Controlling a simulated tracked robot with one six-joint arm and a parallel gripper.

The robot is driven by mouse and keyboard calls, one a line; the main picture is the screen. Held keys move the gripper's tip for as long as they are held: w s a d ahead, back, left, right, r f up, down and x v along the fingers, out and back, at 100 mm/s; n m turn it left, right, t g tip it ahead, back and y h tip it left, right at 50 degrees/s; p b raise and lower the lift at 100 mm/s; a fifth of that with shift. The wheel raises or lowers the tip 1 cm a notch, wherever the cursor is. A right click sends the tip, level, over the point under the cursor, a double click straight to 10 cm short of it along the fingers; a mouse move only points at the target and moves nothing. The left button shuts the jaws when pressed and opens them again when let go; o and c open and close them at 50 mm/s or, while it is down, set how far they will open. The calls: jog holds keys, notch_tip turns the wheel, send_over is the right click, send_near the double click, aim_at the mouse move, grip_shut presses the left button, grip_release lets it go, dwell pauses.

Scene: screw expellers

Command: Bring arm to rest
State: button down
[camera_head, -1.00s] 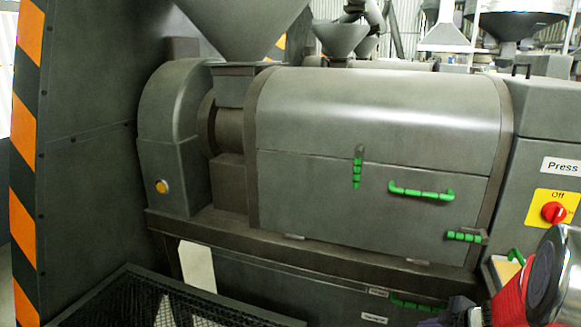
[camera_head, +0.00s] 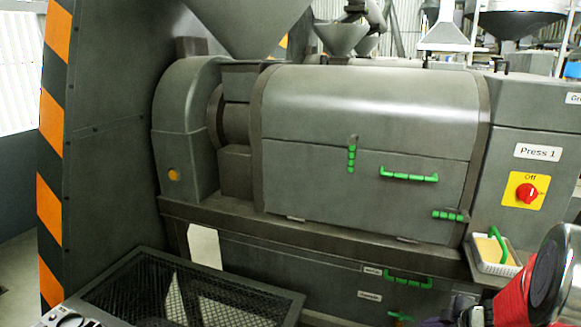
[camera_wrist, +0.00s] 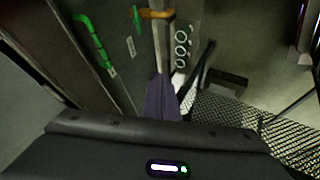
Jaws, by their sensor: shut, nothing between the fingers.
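My arm (camera_head: 555,275), with a black and silver rounded joint and a red section, fills the lower right corner of the head view. Its far end runs out of the bottom of that view, so the fingers cannot be made out there. In the wrist view my gripper (camera_wrist: 161,92) shows as a dark purple wedge above the black wrist housing. It is shut and holds nothing. It points toward the lower front of the machine, near a grey upright bar with an orange top piece (camera_wrist: 158,14).
The grey press (camera_head: 370,110) stands ahead, with green handles (camera_head: 409,177) and a red switch (camera_head: 526,193). A white tray (camera_head: 493,266) sits on its ledge at right. A black mesh bin (camera_head: 185,295) stands in front. A striped panel (camera_head: 55,120) stands at left.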

jog(key=s+d+m+g+h, duration=0.1)
jog(key=s+d+m+h, duration=0.35)
jog(key=d, duration=0.45)
jog(key=s+r+m+g+h, duration=0.3)
jog(key=s+r+m+h, duration=0.1)
jog(key=s+r+m, duration=0.25)
jog(key=s+a+r+y, duration=0.2)
jog(key=s+a+r, duration=0.3)
jog(key=a, duration=0.5)
jog(key=s+a+r+m+t+y, duration=0.1)
jog(key=s+a+r, duration=0.4)
jog(key=a, duration=0.6)
jog(key=s+a+r+t+y, duration=0.1)
jog(key=s+a+r+y, duration=0.1)
jog(key=s+a+r, duration=0.4)
jog(key=a, duration=0.4)
jog(key=shift+a+m+y, duration=0.2)
jog(key=shift+m+y, duration=0.1)
jog(key=shift+y, duration=0.05)
